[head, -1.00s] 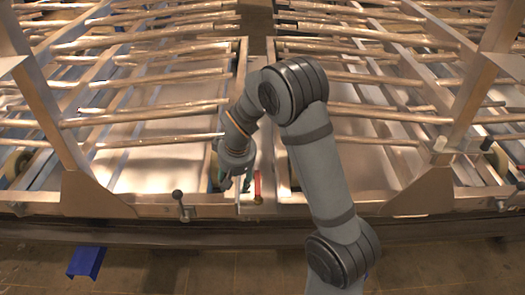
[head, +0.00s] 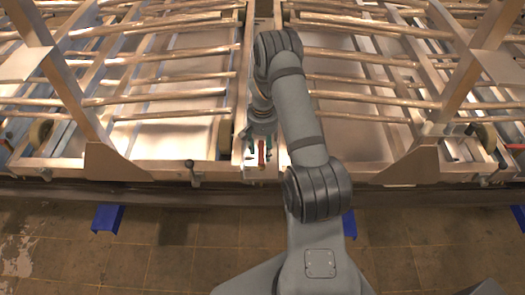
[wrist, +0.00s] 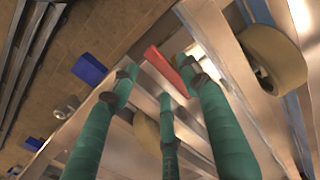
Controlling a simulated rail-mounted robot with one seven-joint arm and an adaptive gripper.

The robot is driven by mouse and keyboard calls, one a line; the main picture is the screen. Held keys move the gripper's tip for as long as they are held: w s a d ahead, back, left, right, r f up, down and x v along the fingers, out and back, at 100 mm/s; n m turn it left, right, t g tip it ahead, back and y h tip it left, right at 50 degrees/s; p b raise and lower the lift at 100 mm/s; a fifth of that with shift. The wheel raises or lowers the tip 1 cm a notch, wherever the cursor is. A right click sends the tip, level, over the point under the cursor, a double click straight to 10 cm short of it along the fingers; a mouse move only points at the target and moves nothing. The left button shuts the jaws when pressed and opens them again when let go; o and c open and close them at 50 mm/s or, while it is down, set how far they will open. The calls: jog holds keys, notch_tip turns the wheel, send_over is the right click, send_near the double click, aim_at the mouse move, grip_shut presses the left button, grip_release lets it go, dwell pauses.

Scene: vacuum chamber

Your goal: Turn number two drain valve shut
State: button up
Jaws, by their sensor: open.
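A red valve handle (head: 261,153) stands upright at the front of the metal frame, near the gap between the two rack halves. No number is readable on it. In the wrist view the red handle (wrist: 166,70) lies between the tips of my gripper's green fingers. My gripper (head: 258,141) is open and empty, right at the handle in the head view. The three fingers of my gripper (wrist: 162,82) are spread around the handle in the wrist view; I cannot tell whether any touches it. The valve body is mostly hidden.
A black-knobbed lever (head: 192,170) stands on the front rail to the left. Copper-coloured tubes (head: 170,88) run across both rack halves. A pale roller (wrist: 272,55) sits close to the fingers. Blue brackets (head: 107,217) lie on the open tiled floor in front.

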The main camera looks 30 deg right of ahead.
aim_at(261, 152)
jog(key=shift+f, duration=1.25)
jog(key=shift+c, duration=1)
grip_shut()
